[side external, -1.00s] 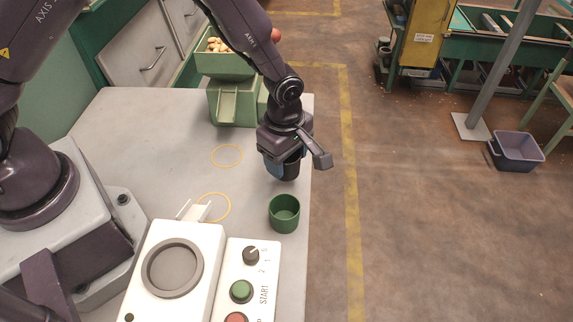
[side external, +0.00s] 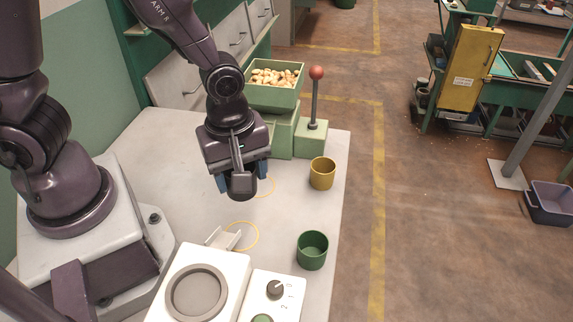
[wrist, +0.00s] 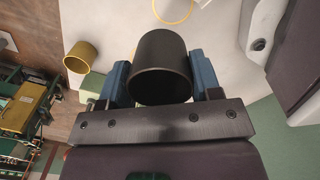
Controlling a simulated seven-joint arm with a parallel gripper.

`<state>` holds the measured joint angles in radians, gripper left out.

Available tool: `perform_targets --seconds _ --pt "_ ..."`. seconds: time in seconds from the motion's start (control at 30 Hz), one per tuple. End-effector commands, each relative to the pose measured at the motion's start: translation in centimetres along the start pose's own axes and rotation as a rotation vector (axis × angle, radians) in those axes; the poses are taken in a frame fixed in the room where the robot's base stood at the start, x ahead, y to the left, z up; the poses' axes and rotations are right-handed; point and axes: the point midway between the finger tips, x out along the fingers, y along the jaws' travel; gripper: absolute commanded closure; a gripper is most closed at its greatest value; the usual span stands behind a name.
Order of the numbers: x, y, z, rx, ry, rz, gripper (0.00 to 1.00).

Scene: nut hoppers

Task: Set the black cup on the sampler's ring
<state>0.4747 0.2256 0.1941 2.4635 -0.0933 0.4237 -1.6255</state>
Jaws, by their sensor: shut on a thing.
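My gripper (side external: 242,178) is over the table by the far yellow circle. In the wrist view my gripper (wrist: 161,78) has its blue fingers shut on the sides of the black cup (wrist: 160,55). A white device (side external: 236,270) at the near edge of the picture carries a round grey ring (side external: 170,292) around a grey disc. Nothing stands on this ring. The cup is well apart from it, farther back. I cannot tell the cup's exact height above the table.
A green cup (side external: 312,250) and a yellow cup (side external: 322,173) stand along the table's right side. A green hopper (side external: 275,97) full of nuts and a red-knobbed lever (side external: 316,100) are behind. A control box (side external: 262,292) adjoins the white device. The middle tabletop is clear.

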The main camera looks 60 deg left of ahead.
Motion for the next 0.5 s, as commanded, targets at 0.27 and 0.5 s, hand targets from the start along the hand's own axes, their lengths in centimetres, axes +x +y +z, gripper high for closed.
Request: perform_targets --seconds 0.27,0.5 --pt "-1.1 2.1 0.0 0.562 -0.02 0.005 0.68" --pt "-2.2 4.9 -1.3 1.035 -0.036 0.004 0.68"
